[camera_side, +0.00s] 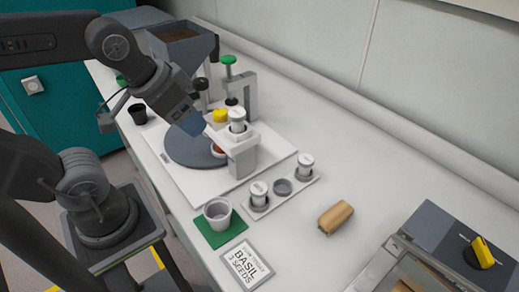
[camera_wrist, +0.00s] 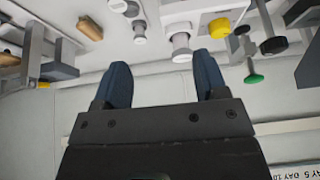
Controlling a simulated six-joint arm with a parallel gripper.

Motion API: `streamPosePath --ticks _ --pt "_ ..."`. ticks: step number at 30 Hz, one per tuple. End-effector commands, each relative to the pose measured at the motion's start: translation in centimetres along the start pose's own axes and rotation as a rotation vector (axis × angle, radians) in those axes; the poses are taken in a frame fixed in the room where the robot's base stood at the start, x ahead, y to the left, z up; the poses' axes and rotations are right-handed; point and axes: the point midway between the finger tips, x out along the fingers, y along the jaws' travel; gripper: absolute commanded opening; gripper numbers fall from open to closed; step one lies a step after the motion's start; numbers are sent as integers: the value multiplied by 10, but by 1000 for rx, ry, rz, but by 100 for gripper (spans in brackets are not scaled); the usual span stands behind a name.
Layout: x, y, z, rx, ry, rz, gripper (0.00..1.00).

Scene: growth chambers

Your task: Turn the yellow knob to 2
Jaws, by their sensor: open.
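A yellow knob (camera_side: 482,254) with a bar-shaped grip on a black round base sits on the dark grey top of a box at the lower right of the side view. Its number marks are too small to read. A small yellow part at the left of the wrist view (camera_wrist: 44,84) may be this knob. My gripper (camera_side: 196,126) is over the round grey plate, far from the knob. In the wrist view my gripper (camera_wrist: 162,70) has its blue fingers apart, with nothing between them.
A separate yellow cap (camera_side: 220,115) stands by the white dispenser (camera_side: 242,160) near my gripper. A white rack (camera_side: 283,187), a grey cup (camera_side: 217,213) on a green mat, a basil card (camera_side: 246,264) and a tan block (camera_side: 335,218) lie toward the box.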

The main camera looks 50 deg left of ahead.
Motion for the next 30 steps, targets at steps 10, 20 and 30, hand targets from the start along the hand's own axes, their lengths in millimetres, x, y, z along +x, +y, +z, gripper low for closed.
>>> streamPosePath --ticks 10,20,30 --pt "0 -25 -48 -631 -141 -76 68" --pt "18 -83 -111 -1569 -299 -327 68" --pt "32 -109 -128 -1934 -327 -472 68"
